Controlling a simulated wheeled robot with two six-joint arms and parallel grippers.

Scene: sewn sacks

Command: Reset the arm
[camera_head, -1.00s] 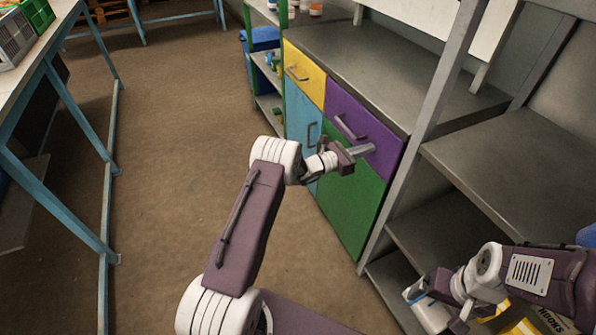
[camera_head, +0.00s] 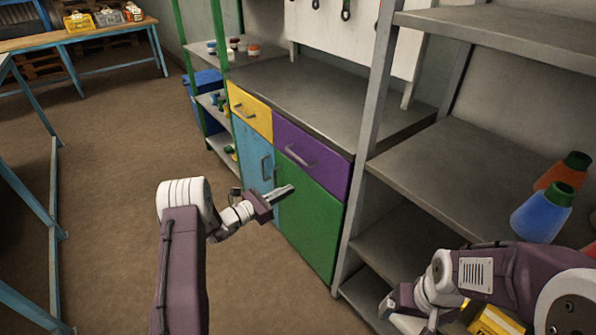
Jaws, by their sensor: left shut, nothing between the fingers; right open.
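My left arm rises from the bottom of the head view. Its gripper (camera_head: 281,193) is shut and empty, in front of the green cabinet door (camera_head: 312,222). I cannot tell whether it touches the door. My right arm comes in from the lower right. Its gripper (camera_head: 398,308) is open, low beside the grey shelf rack, and partly hidden by the view's angle. A white-and-yellow item (camera_head: 492,322) shows under the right arm.
A cabinet has a yellow drawer (camera_head: 250,111), a purple drawer (camera_head: 311,160) and a blue door (camera_head: 255,160), all shut. A blue-legged table stands left. The brown floor (camera_head: 110,180) is clear.

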